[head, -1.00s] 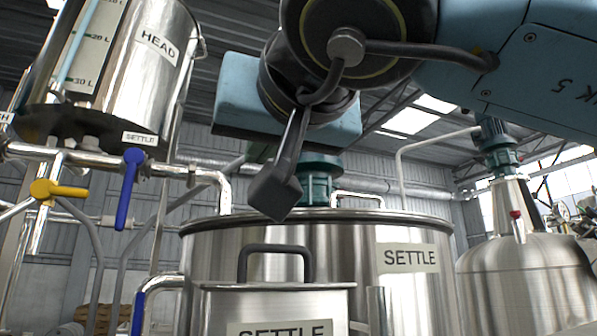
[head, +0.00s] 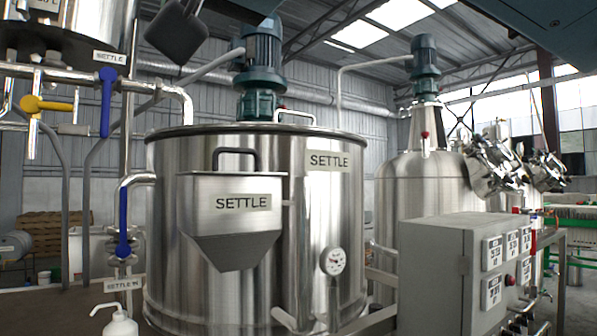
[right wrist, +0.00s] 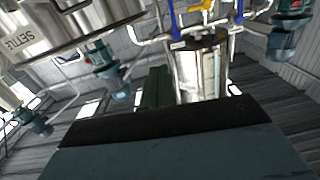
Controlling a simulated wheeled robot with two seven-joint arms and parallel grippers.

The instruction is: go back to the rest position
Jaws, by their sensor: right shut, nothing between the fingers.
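My right gripper (head: 178,32) shows in the head view as a dark block at the top, left of the blue-green motor. It is shut and empty, and it appears raised in front of the large SETTLE tank (head: 330,215), touching nothing that I can see. Part of my right arm fills the top right corner. In the right wrist view, a dark and teal part of my own arm covers the lower middle, and separate fingertips cannot be made out. My left gripper is in neither view.
A SETTLE hopper (head: 235,235) hangs on the tank front. A motor (head: 262,60) stands on its lid. Pipes with blue (head: 107,100) and yellow (head: 45,104) handles are at left. A domed tank (head: 400,190) and grey control box (head: 440,270) stand at right.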

